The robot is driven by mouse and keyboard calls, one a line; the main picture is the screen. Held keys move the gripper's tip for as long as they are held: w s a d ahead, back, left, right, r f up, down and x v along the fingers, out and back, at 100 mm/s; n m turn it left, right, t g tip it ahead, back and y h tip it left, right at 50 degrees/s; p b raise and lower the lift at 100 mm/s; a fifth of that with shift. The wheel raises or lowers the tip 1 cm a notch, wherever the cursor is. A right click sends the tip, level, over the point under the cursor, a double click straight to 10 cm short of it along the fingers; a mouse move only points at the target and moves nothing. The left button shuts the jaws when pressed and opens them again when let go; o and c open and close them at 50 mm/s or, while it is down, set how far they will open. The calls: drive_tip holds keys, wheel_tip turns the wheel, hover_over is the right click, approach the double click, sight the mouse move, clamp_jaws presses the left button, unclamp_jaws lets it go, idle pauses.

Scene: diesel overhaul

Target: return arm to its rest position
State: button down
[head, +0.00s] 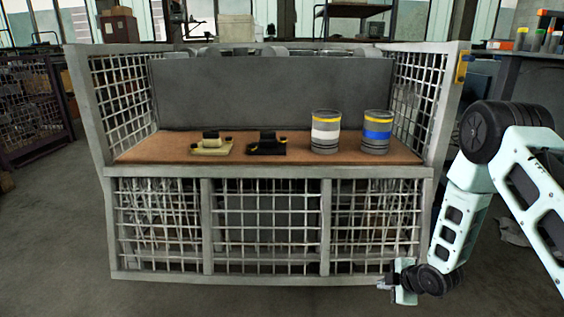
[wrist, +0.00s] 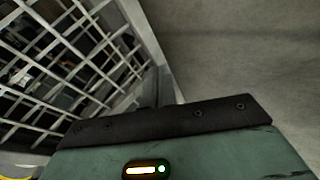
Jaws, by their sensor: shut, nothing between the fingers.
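My gripper (head: 388,285) hangs low in the head view, beside the lower right front corner of a grey mesh crate (head: 266,172). It is shut and empty, and I cannot tell whether it touches the crate. My pale green arm reaches down from the right edge of the head view. In the wrist view the dark edge and green body of my own gripper fill the lower part, with the crate's mesh (wrist: 75,50) at upper left.
On the crate's brown board stand a white-banded can (head: 325,133), a blue-banded can (head: 376,133), a beige part (head: 211,146) and a black part (head: 266,147). A bench (head: 520,55) stands at the right back. The floor (head: 50,240) at left is clear.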

drive_tip(key=s+a+r+m+g, duration=0.1)
drive_tip(key=s+a+r, duration=0.2)
drive_tip(key=a+r, duration=0.25)
drive_tip(key=s+a+r+m+g+p, duration=0.1)
drive_tip(key=s+a+r+m, duration=0.1)
drive_tip(key=a+r, duration=0.35)
drive_tip(key=s+a+r+m+g, duration=0.1)
drive_tip(key=s+a+r, duration=0.2)
drive_tip(key=r, duration=0.5)
drive_tip(key=s+a+r+m+g+h, duration=0.15)
drive_tip(key=s+r, duration=0.25)
drive_tip(key=s, duration=0.4)
drive_tip(key=s+a+r+m+g+p, duration=0.1)
drive_tip(key=s+a+r+m, duration=0.1)
drive_tip(key=s+r, duration=0.5)
drive_tip(key=s+a+r+m+g+h, duration=0.1)
drive_tip(key=s+a+r+g, duration=0.1)
drive_tip(key=s, duration=0.8)
wheel_tip(320, 180, up, 38)
drive_tip(key=p, duration=3.8)
drive_tip(key=shift+d, duration=0.15)
